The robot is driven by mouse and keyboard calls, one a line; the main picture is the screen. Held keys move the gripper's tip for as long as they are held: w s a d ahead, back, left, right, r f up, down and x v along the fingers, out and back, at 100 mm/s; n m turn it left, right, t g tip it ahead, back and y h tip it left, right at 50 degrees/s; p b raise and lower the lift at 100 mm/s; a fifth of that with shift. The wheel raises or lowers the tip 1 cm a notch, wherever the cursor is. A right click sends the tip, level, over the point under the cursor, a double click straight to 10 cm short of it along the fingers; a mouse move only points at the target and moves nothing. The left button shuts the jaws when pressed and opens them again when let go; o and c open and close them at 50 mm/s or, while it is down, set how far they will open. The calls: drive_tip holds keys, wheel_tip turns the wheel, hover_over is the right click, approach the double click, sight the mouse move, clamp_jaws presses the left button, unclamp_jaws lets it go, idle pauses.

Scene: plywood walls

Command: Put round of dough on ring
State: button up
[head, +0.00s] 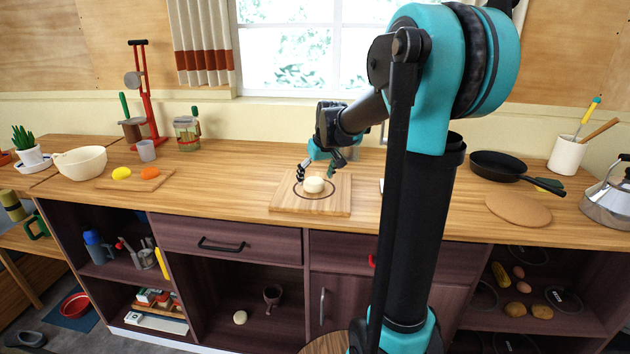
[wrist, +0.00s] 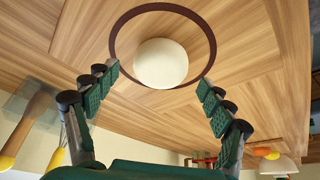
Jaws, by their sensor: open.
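The round of dough (head: 313,185) is pale and lies inside the dark ring (head: 332,195) drawn on the square wooden board (head: 283,200). In the wrist view the dough (wrist: 161,63) sits within the ring (wrist: 113,42), toward the side nearer my fingers, and the ring shows around it. My gripper (head: 318,175) is above the board. In the wrist view my gripper (wrist: 156,88) is open, with one finger on each side of the dough and visible gaps between. Nothing is held.
A black pan (head: 497,165) and a round cork mat (head: 518,210) lie to the right. The counter beside the board is clear.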

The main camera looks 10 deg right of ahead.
drive_tip(key=v, duration=1)
drive_tip(key=shift+s+r, duration=0.15)
drive_tip(key=shift+c, duration=0.5)
idle(0.4)
